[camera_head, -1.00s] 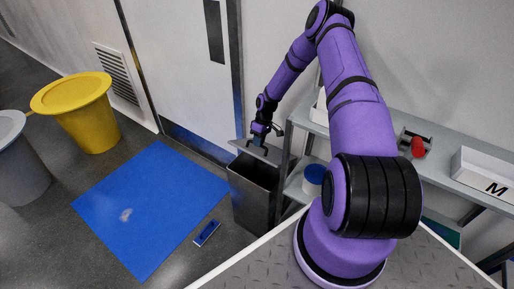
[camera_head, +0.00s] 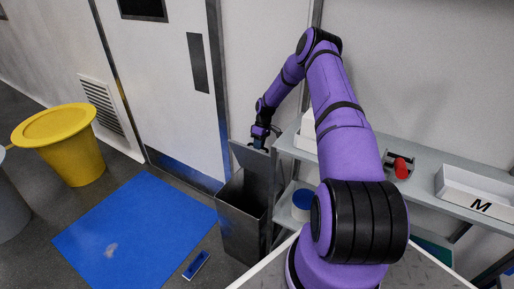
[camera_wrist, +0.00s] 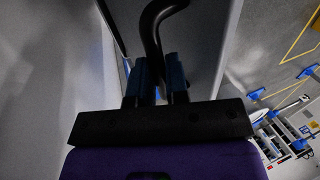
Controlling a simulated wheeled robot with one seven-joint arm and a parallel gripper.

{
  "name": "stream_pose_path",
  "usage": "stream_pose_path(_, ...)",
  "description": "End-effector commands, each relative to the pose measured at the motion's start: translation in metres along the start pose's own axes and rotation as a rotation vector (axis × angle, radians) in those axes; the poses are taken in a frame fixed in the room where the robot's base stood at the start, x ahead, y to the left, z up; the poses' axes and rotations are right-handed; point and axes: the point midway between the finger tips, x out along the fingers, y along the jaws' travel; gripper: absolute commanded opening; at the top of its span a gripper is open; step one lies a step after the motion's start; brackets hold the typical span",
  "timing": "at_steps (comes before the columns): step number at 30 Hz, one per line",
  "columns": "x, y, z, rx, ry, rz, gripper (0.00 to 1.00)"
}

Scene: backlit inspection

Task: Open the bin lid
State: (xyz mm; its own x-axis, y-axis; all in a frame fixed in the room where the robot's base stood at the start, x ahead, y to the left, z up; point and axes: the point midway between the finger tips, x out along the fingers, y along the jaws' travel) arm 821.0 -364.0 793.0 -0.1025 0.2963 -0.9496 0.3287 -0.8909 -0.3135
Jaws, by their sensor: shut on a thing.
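The grey bin (camera_head: 240,230) stands on the floor beside the shelf, its dark mouth partly visible. Its grey lid (camera_head: 252,168) is raised and stands steeply tilted at the back of the mouth. My gripper (camera_head: 260,146) is at the lid's upper edge. In the wrist view the two fingers (camera_wrist: 157,82) are shut on a black curved handle (camera_wrist: 157,28), which runs up out of the picture. The grey panel behind the handle (camera_wrist: 195,42) looks like the lid. The fingertip contact is dark and hard to make out.
A shelf (camera_head: 428,190) with a white box marked M (camera_head: 476,195) and a red item (camera_head: 401,170) stands to the right. A blue mat (camera_head: 135,235), a blue-topped object (camera_head: 196,265) and a yellow bin (camera_head: 70,150) are on the floor at left. A white door (camera_head: 160,85) is behind.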

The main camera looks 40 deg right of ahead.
Motion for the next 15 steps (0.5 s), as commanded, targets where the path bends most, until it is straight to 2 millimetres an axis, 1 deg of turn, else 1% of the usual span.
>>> stream_pose_path(1, 0.0054, 0.003, 0.0063, 0.009, -0.008, -0.003, 0.0)
stream_pose_path(11, 0.0059, 0.0029, 0.007, 0.008, -0.01, -0.005, 0.0)
stream_pose_path(12, 0.006, 0.0028, 0.0071, 0.008, -0.01, -0.005, 0.17)
stream_pose_path(14, 0.0056, 0.0027, 0.0069, 0.008, -0.01, -0.005, 0.31)
stream_pose_path(15, 0.005, 0.0025, 0.0063, 0.007, -0.009, -0.004, 0.4)
